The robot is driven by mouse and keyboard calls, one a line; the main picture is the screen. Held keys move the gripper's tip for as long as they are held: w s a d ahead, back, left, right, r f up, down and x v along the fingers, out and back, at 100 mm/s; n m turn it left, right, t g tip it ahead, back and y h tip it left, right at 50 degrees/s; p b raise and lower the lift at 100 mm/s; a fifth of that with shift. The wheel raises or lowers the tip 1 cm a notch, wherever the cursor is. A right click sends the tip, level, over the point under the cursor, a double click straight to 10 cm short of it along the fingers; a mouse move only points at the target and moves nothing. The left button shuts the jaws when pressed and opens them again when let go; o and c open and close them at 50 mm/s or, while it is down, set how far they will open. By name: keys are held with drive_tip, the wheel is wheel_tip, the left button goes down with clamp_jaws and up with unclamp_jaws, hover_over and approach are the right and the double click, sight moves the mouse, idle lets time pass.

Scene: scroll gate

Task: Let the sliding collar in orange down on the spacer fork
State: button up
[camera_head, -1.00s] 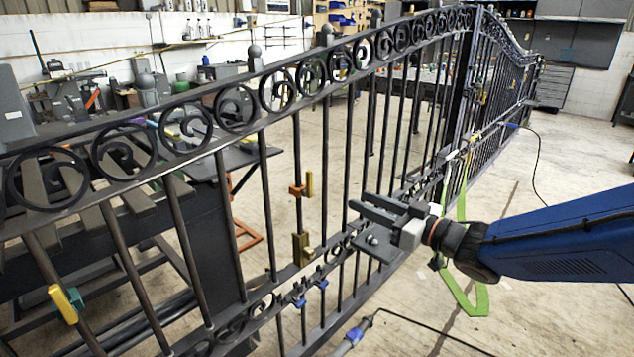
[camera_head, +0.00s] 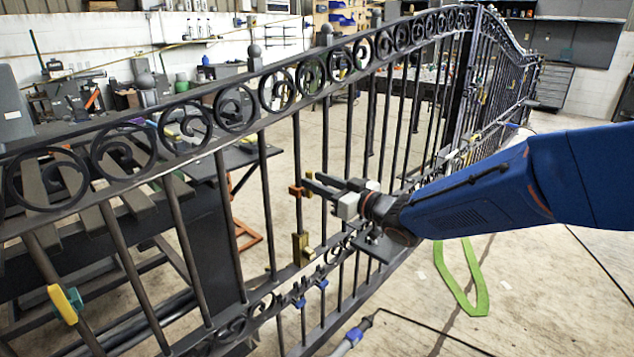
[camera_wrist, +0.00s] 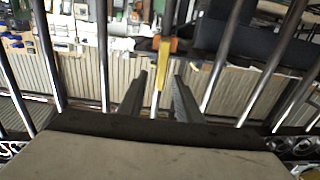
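The orange sliding collar (camera_head: 295,191) sits on an upright bar of the dark gate, partway up. In the wrist view the collar (camera_wrist: 172,44) is ahead, with its yellow tab (camera_wrist: 161,66) pointing toward me. My gripper (camera_head: 315,183) is at the collar's right in the head view. Its fingers are apart, one on each side of the tab, with gaps showing. A brass-coloured block (camera_head: 301,249), perhaps the spacer fork, is on the same bar below the collar. My gripper hides part of the collar's tab in the head view.
The gate's bars (camera_head: 265,190) stand close on both sides of the collar. Blue pieces (camera_head: 299,302) are on bars lower down. A yellow piece (camera_head: 66,304) is on a bar at the left. A green strap (camera_head: 470,290) lies on the floor.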

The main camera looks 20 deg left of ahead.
sight(304, 196)
drive_tip(key=shift+w+a, duration=0.1)
drive_tip(key=shift+a, duration=0.15)
clamp_jaws()
drive_tip(key=s+a+f+n, duration=0.2)
drive_tip(key=s+f+n, duration=0.2)
drive_tip(key=n, duration=1.1)
drive_tip(key=shift+s+f+n, duration=0.15)
drive_tip(key=shift+s+n, duration=0.25)
drive_tip(key=shift+s, duration=0.05)
idle(0.4)
